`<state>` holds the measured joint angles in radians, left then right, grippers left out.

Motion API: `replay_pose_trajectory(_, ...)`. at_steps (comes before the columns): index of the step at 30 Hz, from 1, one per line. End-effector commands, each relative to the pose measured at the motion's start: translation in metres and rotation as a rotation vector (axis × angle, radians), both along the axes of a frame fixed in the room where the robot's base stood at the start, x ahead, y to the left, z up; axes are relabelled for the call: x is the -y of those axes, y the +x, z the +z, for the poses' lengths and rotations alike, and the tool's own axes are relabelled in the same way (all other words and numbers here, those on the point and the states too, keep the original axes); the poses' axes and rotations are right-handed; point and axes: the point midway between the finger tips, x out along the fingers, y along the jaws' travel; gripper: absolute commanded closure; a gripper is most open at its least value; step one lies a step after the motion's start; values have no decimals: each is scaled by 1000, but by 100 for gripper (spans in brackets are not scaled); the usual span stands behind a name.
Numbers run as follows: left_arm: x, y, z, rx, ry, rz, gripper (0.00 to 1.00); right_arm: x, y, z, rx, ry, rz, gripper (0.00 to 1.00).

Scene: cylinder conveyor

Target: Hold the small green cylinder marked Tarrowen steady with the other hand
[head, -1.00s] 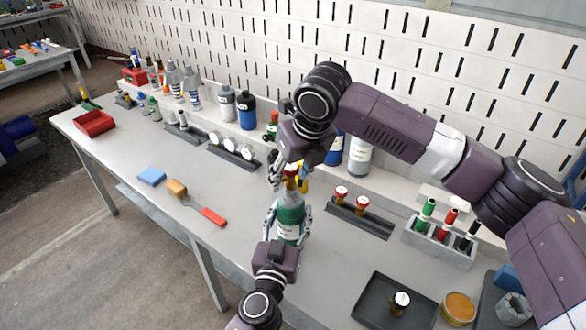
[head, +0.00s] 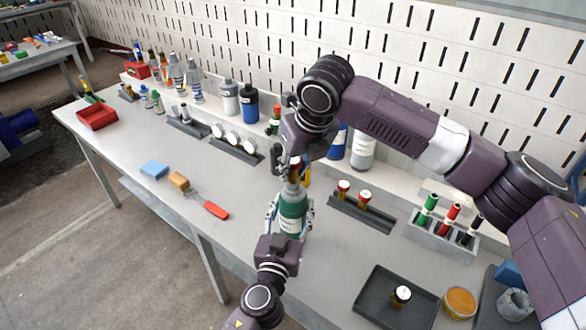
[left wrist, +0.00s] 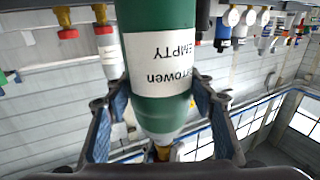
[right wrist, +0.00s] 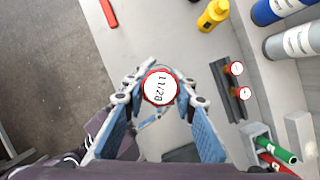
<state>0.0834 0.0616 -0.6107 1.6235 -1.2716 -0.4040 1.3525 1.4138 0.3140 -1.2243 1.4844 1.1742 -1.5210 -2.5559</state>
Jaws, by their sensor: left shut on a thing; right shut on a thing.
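The green Tarrowen cylinder (head: 291,212) is upright above the bench's middle. Its white label reads "Tarrowen EMPTY", upside down in the left wrist view (left wrist: 160,62). My left gripper (head: 290,218) is shut on its body, with a finger on each side. My right gripper (head: 291,176) is at its top, shut on the top fitting. In the right wrist view, a white round face with a red rim, marked 11/28 (right wrist: 160,88), sits between the fingertips. The fitting's lower part is mostly hidden in the head view. Whether the cylinder's base touches the bench is hidden.
A dark rack with two red-rimmed gauges (head: 362,212) stands right of the cylinder. Further right are a holder of coloured tubes (head: 440,240) and a dark tray (head: 372,298). A red-handled tool (head: 216,210) and sponges lie left. Bottles line the back.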

Motion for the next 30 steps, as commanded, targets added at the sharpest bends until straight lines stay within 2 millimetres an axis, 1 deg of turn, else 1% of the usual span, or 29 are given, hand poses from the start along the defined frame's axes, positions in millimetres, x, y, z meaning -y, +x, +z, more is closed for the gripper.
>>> replay_pose_trajectory(3, 0, 0, 0, 0, 0, 1, 79, 1, 0, 0, 0, 0, -1, 100)
replay_pose_trajectory(4, 0, 0, 0, 0, 0, 1, 79, 1, 0, 0, 0, 0, -1, 73)
replay_pose_trajectory(7, 0, 0, 0, 0, 0, 1, 79, 1, 0, 0, 0, 0, -1, 62)
replay_pose_trajectory(8, 0, 0, 0, 0, 0, 1, 79, 1, 0, 0, 0, 0, -1, 60)
replay_pose_trajectory(17, 0, 0, 0, 0, 0, 1, 79, 0, 0, 1, 1, 0, 0, 60)
replay_pose_trajectory(26, 0, 0, 0, 0, 0, 1, 79, 0, 1, 23, 2, 0, 0, 60)
replay_pose_trajectory(30, 0, 0, 0, 0, 0, 1, 79, 0, 0, 26, 1, 0, 0, 60)
